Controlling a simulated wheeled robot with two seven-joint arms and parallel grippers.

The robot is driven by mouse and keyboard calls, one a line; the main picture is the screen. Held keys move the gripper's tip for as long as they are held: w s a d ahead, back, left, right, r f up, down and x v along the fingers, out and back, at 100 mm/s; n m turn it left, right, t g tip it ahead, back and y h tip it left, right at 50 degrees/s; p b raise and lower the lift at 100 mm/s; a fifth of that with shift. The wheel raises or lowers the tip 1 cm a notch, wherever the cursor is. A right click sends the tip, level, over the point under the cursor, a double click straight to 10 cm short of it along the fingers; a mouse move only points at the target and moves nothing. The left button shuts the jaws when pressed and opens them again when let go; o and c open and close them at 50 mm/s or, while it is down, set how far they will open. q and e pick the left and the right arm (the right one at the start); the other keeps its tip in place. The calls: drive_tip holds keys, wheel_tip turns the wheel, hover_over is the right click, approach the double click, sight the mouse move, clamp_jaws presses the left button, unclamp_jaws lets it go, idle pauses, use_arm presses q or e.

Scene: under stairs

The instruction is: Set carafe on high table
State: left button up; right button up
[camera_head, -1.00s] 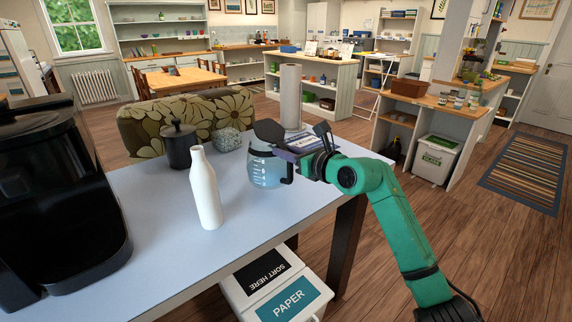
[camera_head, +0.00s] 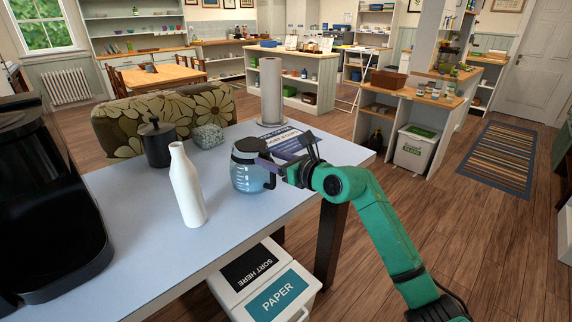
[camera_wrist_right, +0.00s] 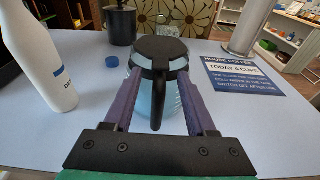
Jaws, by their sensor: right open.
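The glass carafe (camera_head: 250,172), with a black lid and handle and pale blue measuring marks, stands upright on the pale blue high table (camera_head: 250,215). My right gripper (camera_head: 272,170) is at its handle side. In the right wrist view the purple fingers of my right gripper (camera_wrist_right: 155,110) are open, one on each side of the carafe's black handle (camera_wrist_right: 159,90). The carafe's lid (camera_wrist_right: 160,48) is in front of them. Whether a finger touches the handle I cannot tell. My left gripper is not in view.
A white bottle (camera_head: 187,186) stands left of the carafe. A black machine (camera_head: 45,200) fills the left.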

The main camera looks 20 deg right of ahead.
drive_tip(key=b+v, duration=0.2)
drive_tip(key=v, duration=0.8)
drive_tip(key=shift+s, duration=0.35)
